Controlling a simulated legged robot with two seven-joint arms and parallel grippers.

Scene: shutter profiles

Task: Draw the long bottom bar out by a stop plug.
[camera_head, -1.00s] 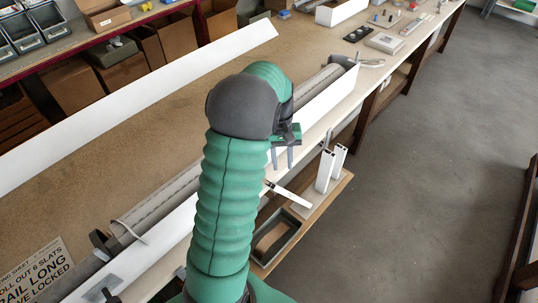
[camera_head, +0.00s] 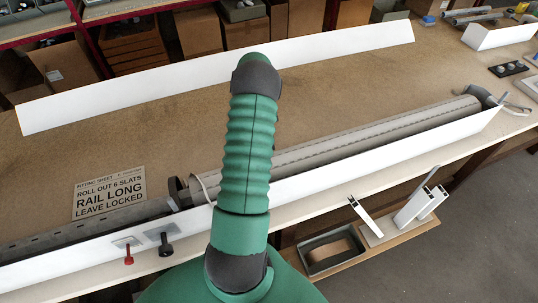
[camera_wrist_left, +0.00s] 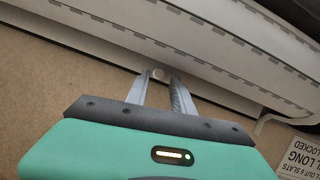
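The rolled grey shutter (camera_head: 360,130) lies in a long white-fronted box (camera_head: 340,170) on the bench. Its slotted slats (camera_wrist_left: 200,35) fill the top of the left wrist view. A pale bar (camera_wrist_left: 95,45), seemingly the long bottom bar, runs along their lower edge. A small round pale stop plug (camera_wrist_left: 158,73) shows at that edge. My left gripper (camera_wrist_left: 157,79) has its two fingertips apart, one on each side of the plug; contact is unclear. In the head view a green arm of mine (camera_head: 255,140) hides that gripper. My right gripper is not seen.
A fitting sheet (camera_head: 108,194) lies on the bench at left. A red knob (camera_head: 128,256) and a black knob (camera_head: 166,245) stick out of the box front. A white cover strip (camera_head: 220,75) lies behind. A tray (camera_head: 330,250) and white profiles (camera_head: 415,207) sit at lower right.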

